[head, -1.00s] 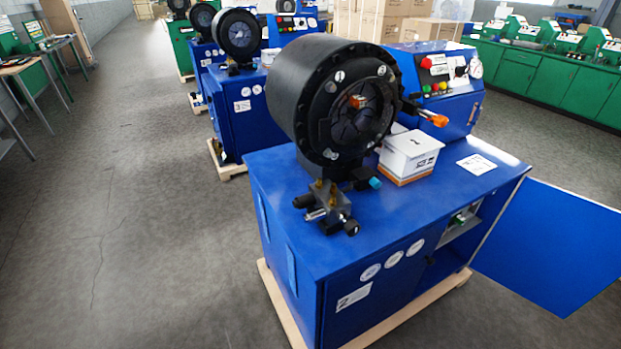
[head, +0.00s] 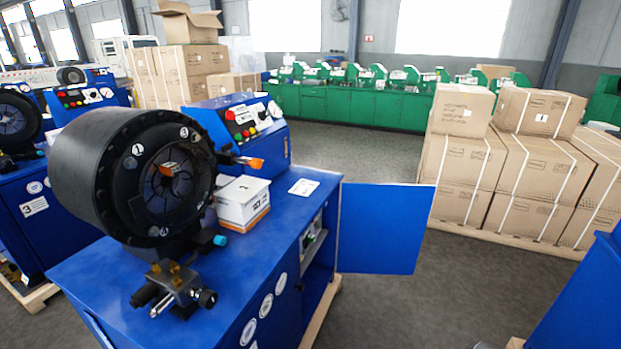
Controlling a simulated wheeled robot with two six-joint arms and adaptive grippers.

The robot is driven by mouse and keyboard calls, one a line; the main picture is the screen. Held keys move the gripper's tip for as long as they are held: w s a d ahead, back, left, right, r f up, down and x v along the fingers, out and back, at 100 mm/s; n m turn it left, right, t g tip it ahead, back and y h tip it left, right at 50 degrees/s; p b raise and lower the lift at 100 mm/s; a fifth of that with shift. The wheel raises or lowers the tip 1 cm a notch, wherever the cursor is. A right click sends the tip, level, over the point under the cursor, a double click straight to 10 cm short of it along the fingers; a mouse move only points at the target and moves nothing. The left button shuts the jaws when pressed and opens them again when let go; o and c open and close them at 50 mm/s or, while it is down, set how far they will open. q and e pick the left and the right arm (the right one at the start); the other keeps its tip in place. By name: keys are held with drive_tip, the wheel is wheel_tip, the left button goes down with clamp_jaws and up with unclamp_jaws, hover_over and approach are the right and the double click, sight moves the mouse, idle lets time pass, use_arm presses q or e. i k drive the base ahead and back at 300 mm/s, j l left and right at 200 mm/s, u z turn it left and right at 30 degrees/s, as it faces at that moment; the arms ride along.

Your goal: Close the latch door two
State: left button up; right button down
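A blue crimper cabinet (head: 255,250) stands in the left half of the head view. It carries a large black crimping head (head: 125,180). A flat blue door (head: 385,230) stands wide open, swung out to the right from the cabinet's right end. The compartment (head: 318,262) behind it is partly visible, with a shelf inside. The number on this cabinet is not readable in the current view; the earlier one shows a label with a 2. Neither of my grippers is in view.
A white box (head: 243,203) sits on the cabinet top beside the crimping head. Stacked cartons (head: 520,165) stand on a pallet at the right. Another blue cabinet (head: 585,300) edges in at lower right. Grey floor (head: 440,290) between them is free.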

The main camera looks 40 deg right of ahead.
sight(382, 226)
drive_tip(key=i+l+u, duration=0.2)
drive_tip(key=l, duration=1.95)
drive_tip(key=l+u, duration=0.2)
drive_tip(key=l, duration=1.9)
drive_tip(key=l+u, duration=0.2)
drive_tip(key=l, duration=2)
drive_tip(key=l+u, duration=0.4)
drive_tip(key=l, duration=0.3)
drive_tip(key=l+u, duration=0.35)
drive_tip(key=l, duration=0.3)
drive_tip(key=l+u, duration=0.5)
drive_tip(key=u, duration=0.2)
drive_tip(key=l+u, duration=0.35)
drive_tip(key=i+j, duration=0.05)
